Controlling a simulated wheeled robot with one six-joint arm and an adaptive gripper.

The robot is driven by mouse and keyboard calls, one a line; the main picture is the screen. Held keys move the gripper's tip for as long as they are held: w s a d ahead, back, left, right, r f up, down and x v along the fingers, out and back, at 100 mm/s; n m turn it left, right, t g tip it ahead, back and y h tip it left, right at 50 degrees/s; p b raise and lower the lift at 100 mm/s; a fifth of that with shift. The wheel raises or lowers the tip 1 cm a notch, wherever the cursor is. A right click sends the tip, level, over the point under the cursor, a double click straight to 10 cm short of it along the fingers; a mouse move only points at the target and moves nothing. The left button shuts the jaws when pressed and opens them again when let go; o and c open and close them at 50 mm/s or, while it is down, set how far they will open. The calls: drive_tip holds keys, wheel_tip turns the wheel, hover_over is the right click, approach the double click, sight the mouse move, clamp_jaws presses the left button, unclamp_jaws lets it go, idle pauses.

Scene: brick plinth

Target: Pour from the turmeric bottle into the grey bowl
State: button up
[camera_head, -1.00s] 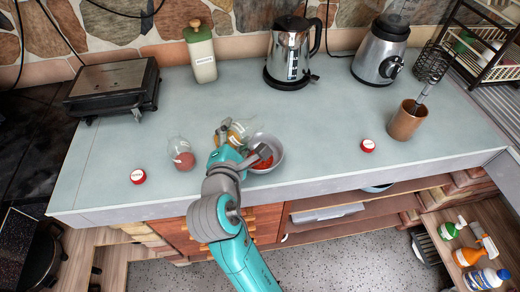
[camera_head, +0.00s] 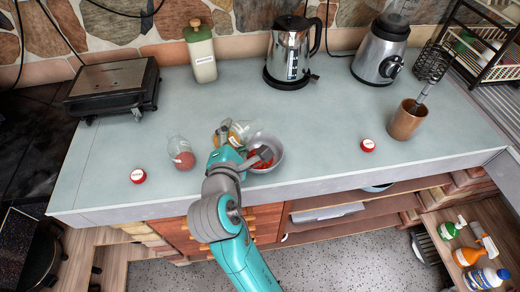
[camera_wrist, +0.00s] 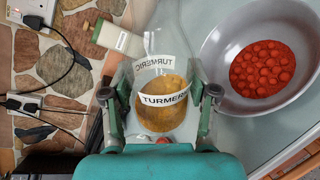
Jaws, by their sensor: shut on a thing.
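The turmeric bottle (camera_wrist: 163,85) is clear, labelled TURMERIC and partly filled with yellow-brown powder; it also shows in the head view (camera_head: 238,133). My gripper (camera_wrist: 160,105) is shut on it, one finger on each side, and it also shows in the head view (camera_head: 226,150). The bottle is beside the grey bowl, at its left. The grey bowl (camera_wrist: 220,50) stands on the counter near its front edge and holds a round heap of red pieces; it also shows in the head view (camera_head: 277,158). My gripper and arm hide part of the bowl and bottle in the head view.
A second clear bottle with red powder (camera_head: 181,154) stands left of my gripper. Red caps lie at the left (camera_head: 138,176) and right (camera_head: 367,145). A kettle (camera_head: 290,55), blender (camera_head: 381,52), green-topped canister (camera_head: 202,55), grill (camera_head: 112,85) and copper cup (camera_head: 405,122) stand around the counter (camera_head: 330,110).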

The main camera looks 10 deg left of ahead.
drive_tip(key=shift+a+r+m, duration=0.15)
drive_tip(key=shift+r+m, duration=0.35)
drive_tip(key=shift+m, duration=0.1)
idle(1.6)
drive_tip(key=shift+a+f+m+y+p, duration=0.1)
drive_tip(key=shift+f+m+y+p, duration=0.35)
drive_tip(key=shift+f+m, duration=0.25)
idle(1.8)
drive_tip(key=shift+s+a+r+m+g+y+p, duration=0.1)
drive_tip(key=shift+a+r+m+g+y+p, duration=0.15)
drive_tip(key=shift+r+m+g+y+p, duration=0.25)
idle(2.0)
drive_tip(key=shift+m, duration=0.3)
idle(0.5)
